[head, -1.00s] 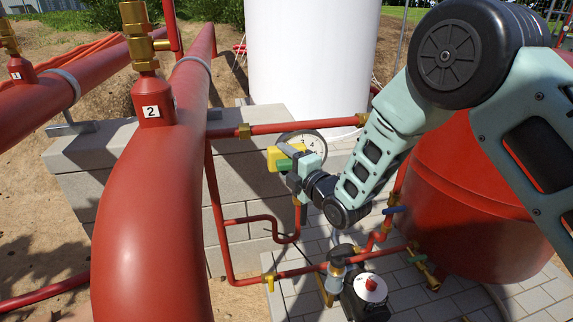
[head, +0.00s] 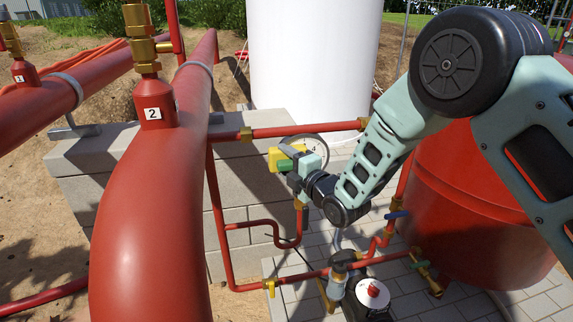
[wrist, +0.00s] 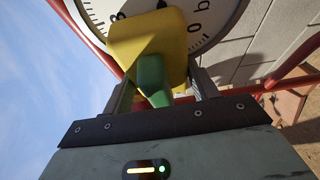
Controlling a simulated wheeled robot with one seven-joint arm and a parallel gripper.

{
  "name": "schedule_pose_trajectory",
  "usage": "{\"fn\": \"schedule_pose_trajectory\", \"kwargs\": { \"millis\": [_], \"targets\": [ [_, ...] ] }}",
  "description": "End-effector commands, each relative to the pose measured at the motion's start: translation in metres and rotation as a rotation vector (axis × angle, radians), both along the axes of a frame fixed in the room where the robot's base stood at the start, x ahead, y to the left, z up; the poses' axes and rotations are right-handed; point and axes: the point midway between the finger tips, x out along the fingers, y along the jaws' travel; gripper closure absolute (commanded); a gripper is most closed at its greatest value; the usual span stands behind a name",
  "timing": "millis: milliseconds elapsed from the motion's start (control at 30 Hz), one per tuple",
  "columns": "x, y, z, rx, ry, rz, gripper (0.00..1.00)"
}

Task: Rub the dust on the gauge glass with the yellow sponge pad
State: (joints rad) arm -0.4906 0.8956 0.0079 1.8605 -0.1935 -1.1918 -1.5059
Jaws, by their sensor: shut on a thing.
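My gripper (head: 289,158) is shut on the green handle (wrist: 153,78) of the yellow sponge pad (wrist: 147,42). The pad is in front of the dial and covers its lower middle in the wrist view. It also shows in the head view (head: 276,158). I cannot tell whether the pad touches the glass. I cannot make out the dust.
A thick red pipe (head: 150,215) with a "2" label runs at the left. A thin red pipe (head: 290,131) runs horizontally beside the gauge. A red tank (head: 455,215) stands at the right, under my arm. A pump (head: 370,295) sits below on the paving.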

Motion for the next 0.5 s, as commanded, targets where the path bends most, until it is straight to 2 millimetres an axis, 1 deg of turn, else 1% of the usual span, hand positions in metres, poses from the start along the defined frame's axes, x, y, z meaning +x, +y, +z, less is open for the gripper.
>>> {"fn": "schedule_pose_trajectory", "kwargs": {
  "millis": [400,500],
  "targets": [
    [0.008,-0.032,-0.001,0.0,-0.003,-0.002,0.66],
    [0.009,-0.037,0.0,0.0,-0.001,-0.001,0.66]
  ]
}}
